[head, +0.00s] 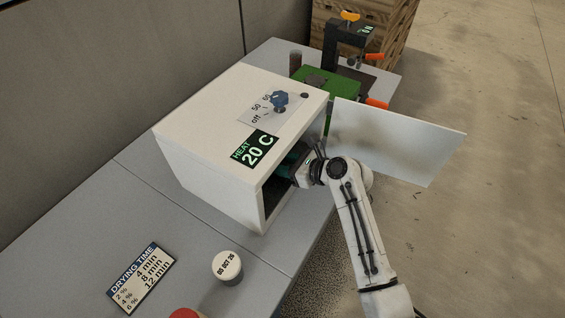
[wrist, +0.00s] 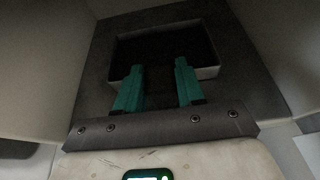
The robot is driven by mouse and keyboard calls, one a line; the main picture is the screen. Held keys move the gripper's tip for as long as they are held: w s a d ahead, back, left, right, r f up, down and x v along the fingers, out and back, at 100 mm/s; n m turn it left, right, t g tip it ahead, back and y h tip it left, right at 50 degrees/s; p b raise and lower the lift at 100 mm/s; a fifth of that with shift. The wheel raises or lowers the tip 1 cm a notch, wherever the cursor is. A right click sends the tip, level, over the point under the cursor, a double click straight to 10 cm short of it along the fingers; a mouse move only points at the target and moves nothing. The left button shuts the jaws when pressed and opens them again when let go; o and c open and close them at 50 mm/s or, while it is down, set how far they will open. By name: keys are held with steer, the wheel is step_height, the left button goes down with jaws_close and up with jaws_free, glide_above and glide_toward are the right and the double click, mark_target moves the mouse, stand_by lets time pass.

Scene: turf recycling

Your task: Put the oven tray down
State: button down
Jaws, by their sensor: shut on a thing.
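The white oven (head: 205,150) stands on the grey bench with its front open. My gripper (head: 291,165) reaches in through the opening. In the wrist view the oven tray (wrist: 207,73) is a shallow dark rectangle with a lighter rim, inside the oven. The teal fingers of my gripper (wrist: 159,70) are at the tray's near side, with a dark part between them, and are shut on the tray. Whether the tray touches the oven floor cannot be told. In the head view the tray is hidden by the oven and my arm.
The oven door (head: 405,140) stands open to the right of my arm. A blue knob (head: 279,101) and a "HEAT 20 C" display (head: 254,149) are on top. A white-lidded pot (head: 227,267) and a drying-time card (head: 142,278) lie in front. A green machine (head: 328,82) stands behind.

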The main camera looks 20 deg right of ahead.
steer(key=c, duration=0.7)
jaws_free()
steer(key=shift+s, duration=0.1)
steer(key=v, duration=1.2)
steer(key=s+a+f+n+g+h, duration=0.1)
steer(key=s+f+n+g+h, duration=0.2)
steer(key=s+n, duration=0.4)
steer(key=s+a+f+n+g+h, duration=0.1)
steer(key=s+f+n+g, duration=0.2)
steer(key=s+f+n, duration=0.35)
steer(key=s+d+n+g+h, duration=0.3)
steer(key=s+n+g+h, duration=0.1)
steer(key=s+n, duration=1)
steer(key=shift+s+n, duration=0.35)
steer(key=shift+s, duration=0.5)
